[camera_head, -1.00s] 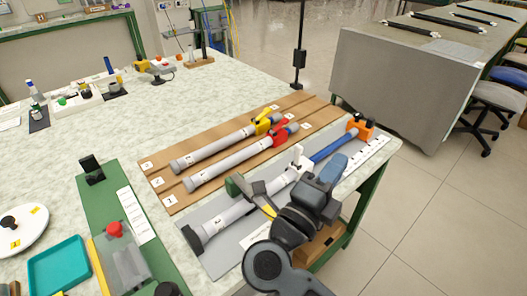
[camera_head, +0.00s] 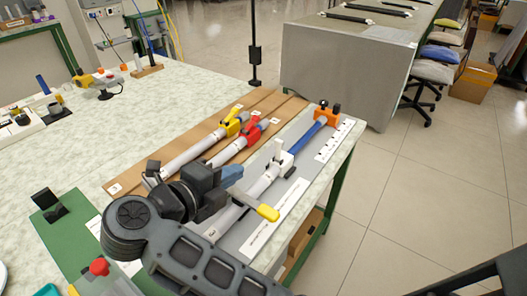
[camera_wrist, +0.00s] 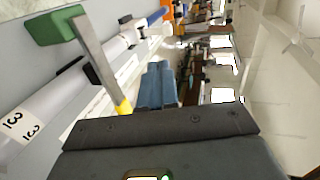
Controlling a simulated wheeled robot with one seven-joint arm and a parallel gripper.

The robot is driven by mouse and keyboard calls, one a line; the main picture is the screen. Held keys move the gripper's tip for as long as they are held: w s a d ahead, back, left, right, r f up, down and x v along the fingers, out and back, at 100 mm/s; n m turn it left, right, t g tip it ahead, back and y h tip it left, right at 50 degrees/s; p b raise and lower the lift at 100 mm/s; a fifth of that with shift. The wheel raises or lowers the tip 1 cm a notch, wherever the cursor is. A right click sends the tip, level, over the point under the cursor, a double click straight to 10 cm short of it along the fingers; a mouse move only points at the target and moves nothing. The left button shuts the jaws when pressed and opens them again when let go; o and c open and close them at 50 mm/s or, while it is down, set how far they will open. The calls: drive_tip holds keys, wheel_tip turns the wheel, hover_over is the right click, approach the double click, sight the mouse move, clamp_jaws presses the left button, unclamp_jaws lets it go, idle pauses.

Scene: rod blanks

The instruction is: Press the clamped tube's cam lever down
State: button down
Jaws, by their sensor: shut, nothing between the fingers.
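The clamped tube (camera_head: 258,187) lies on a grey mat, a pale tube with a blue inner section (camera_head: 307,140) held by an orange block (camera_head: 327,114) at the far end. Its white collar with the cam lever (camera_head: 281,153) has a part standing up. The white collar also shows in the wrist view (camera_wrist: 134,33). A metal bar with a yellow grip (camera_head: 268,213) reaches across the tube from a green block (camera_wrist: 62,25). My gripper (camera_head: 233,173), with blue fingers, is shut and empty, left of the white collar. The wrist view shows the fingers (camera_wrist: 158,70) together.
Two tubes with a yellow collar (camera_head: 233,121) and a red collar (camera_head: 250,133) lie on a brown board behind. The table's right edge is close to the mat.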

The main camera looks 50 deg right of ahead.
sight(278, 145)
drive_tip(key=x, duration=0.4)
drive_tip(key=p+x, duration=0.1)
drive_tip(key=x, duration=0.4)
drive_tip(key=r+x, duration=0.1)
drive_tip(key=x, duration=0.3)
drive_tip(key=shift+d+f, duration=0.1)
drive_tip(key=shift+d, duration=0.45)
drive_tip(key=shift+p, duration=0.3)
